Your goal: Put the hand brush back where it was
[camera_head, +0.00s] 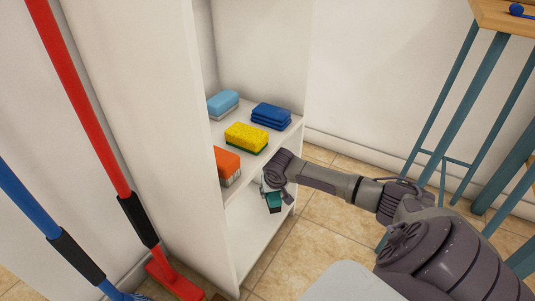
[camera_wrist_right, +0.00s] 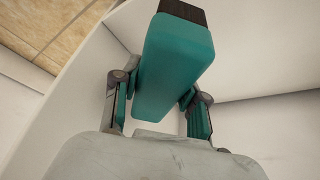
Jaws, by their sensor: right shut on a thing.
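My right gripper (camera_head: 272,186) is shut on the hand brush, a teal block with dark bristles at one end. In the right wrist view the hand brush (camera_wrist_right: 172,65) sits between the fingers of my right gripper (camera_wrist_right: 157,90), with the bristles at the top of the picture. In the head view only a small teal part of the brush (camera_head: 274,202) shows below the gripper, in front of the open shelf unit. I cannot tell whether the brush touches the lower shelf (camera_head: 245,232). My left gripper is out of view.
The upper shelf holds a light blue brush (camera_head: 223,103), a blue folded cloth or sponge (camera_head: 271,115), a yellow sponge (camera_head: 247,137) and an orange brush (camera_head: 228,166). The visible lower shelf is bare. Red (camera_head: 85,95) and blue (camera_head: 45,225) handles lean at left; a teal-legged table stands right.

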